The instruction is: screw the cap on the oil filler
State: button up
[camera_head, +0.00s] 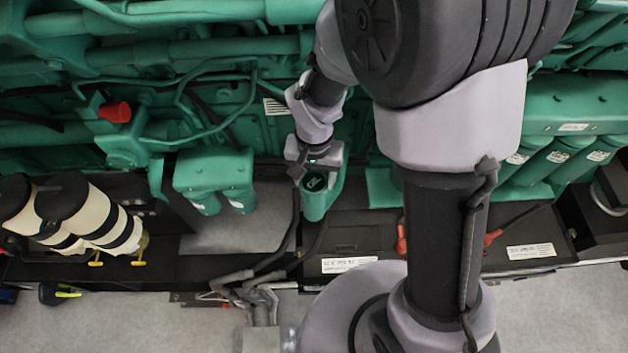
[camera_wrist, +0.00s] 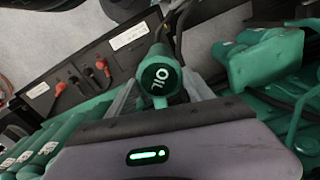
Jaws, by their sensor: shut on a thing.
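The oil cap (camera_head: 314,181) is round and dark green with "OIL" in white on its top. It sits at the mouth of the green oil filler (camera_head: 314,206) on the engine's near side, in the middle of the head view. In the wrist view the cap (camera_wrist: 161,76) faces me, and green shows around and below it. My gripper (camera_head: 316,173) is shut on the cap, with a grey finger on each side of it in the wrist view (camera_wrist: 160,88). I cannot tell whether the cap's thread is seated, since its underside is hidden.
Green filters (camera_head: 552,160) stand at the right, and two smaller ones (camera_head: 222,196) left of the filler. Black hoses run beside the filler. A black battery box (camera_head: 360,232) with red terminals lies below. Cream cylinders (camera_head: 105,228) stand at the left. Grey floor is open in front.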

jog(key=shift+w+f+m+b, duration=0.15)
jog(key=shift+f+m+b, duration=0.15)
jog(key=shift+m+b, duration=1.2)
jog(key=shift+m, duration=0.3)
jog(key=shift+r+m, duration=0.35)
jog(key=shift+m, duration=0.15)
jog(key=o, duration=1.6)
jog(key=shift+o, duration=0.2)
jog(key=shift+c, duration=0.4)
